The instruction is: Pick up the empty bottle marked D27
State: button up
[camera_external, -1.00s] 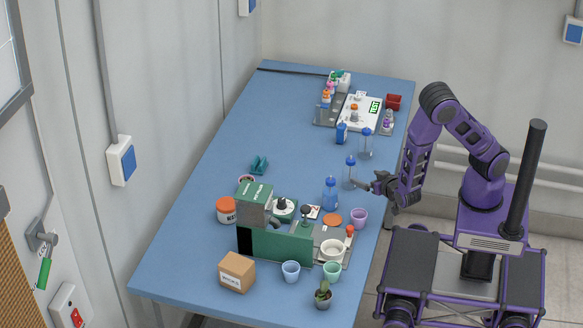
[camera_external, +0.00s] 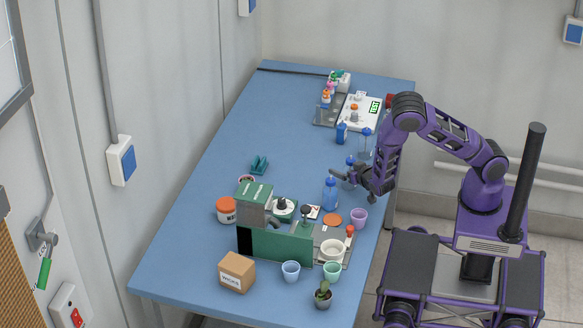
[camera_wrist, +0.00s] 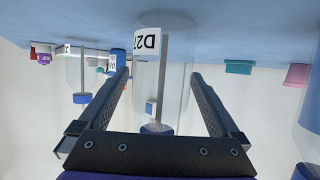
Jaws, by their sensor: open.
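The clear empty bottle marked D27 (camera_wrist: 178,85) stands on the table, its white label and blue cap showing upside down in the wrist view. In the external view its blue cap (camera_external: 350,160) shows just above my gripper (camera_external: 347,178), which hides part of its body. My gripper (camera_wrist: 158,78) is open, with one finger on each side of the bottle. A gap seems to show on both sides; I cannot tell if either finger touches it.
Another clear blue-capped bottle (camera_external: 365,146) and a small blue bottle (camera_external: 341,133) stand farther back. A filled blue bottle (camera_external: 330,194) stands close in front. Cups, including a purple cup (camera_external: 358,218), and a green machine (camera_external: 275,245) occupy the front. The left middle of the blue table (camera_external: 215,170) is mostly clear.

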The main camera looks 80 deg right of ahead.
jog(key=shift+w+d, duration=0.1)
jog(key=shift+c, duration=0.3)
jog(key=c, duration=1.4)
jog(key=shift+r, duration=0.1)
